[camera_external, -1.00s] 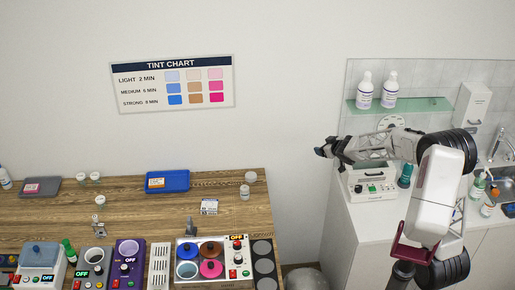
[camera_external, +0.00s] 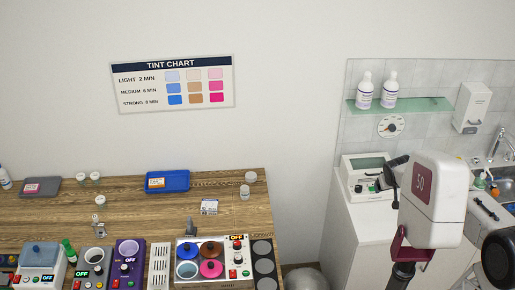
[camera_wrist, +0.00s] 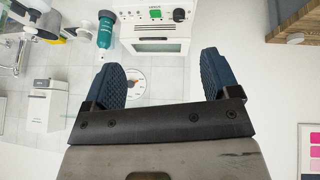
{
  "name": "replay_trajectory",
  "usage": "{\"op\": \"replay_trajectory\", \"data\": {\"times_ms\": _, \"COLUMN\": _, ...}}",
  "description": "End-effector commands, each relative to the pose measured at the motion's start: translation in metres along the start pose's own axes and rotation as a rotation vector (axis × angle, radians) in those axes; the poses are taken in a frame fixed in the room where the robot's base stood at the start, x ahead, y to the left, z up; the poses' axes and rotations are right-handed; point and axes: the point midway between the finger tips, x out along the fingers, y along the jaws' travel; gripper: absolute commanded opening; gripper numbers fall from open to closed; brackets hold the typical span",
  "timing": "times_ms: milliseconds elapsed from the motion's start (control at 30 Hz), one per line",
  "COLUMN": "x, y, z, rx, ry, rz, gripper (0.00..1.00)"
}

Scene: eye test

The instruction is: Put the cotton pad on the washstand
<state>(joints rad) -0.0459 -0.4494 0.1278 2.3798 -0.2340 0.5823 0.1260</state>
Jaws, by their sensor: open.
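I cannot pick out a cotton pad for certain in either view. The washstand (camera_external: 358,238) is the white cabinet with a sink at the right of the external view, partly hidden by my arm. In the wrist view my gripper (camera_wrist: 161,62) is open, its two dark blue ridged fingers wide apart with nothing between them. In the external view my arm is in front of the washstand; a dark part of it shows beside the white device, but the fingertips cannot be made out there.
A white device (camera_external: 362,168) with a green button stands on the washstand; it also shows upside down in the wrist view (camera_wrist: 155,47), near a teal bottle (camera_wrist: 105,30). A glass shelf (camera_external: 420,107) holds two bottles. The wooden table (camera_external: 130,215) at left holds trays, jars and machines.

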Motion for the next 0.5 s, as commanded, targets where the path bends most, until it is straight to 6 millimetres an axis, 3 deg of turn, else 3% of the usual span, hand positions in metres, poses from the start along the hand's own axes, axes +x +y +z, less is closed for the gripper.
{"op": "replay_trajectory", "data": {"times_ms": 100, "x": -0.019, "y": 0.003, "z": 0.043, "rx": 0.039, "ry": -0.078, "rz": -0.016, "gripper": 0.82}}
{"op": "replay_trajectory", "data": {"times_ms": 300, "x": -0.043, "y": -0.001, "z": 0.106, "rx": 0.085, "ry": -0.199, "rz": -0.063, "gripper": 0.82}}
{"op": "replay_trajectory", "data": {"times_ms": 500, "x": -0.056, "y": -0.007, "z": 0.142, "rx": 0.108, "ry": -0.267, "rz": -0.099, "gripper": 0.82}}
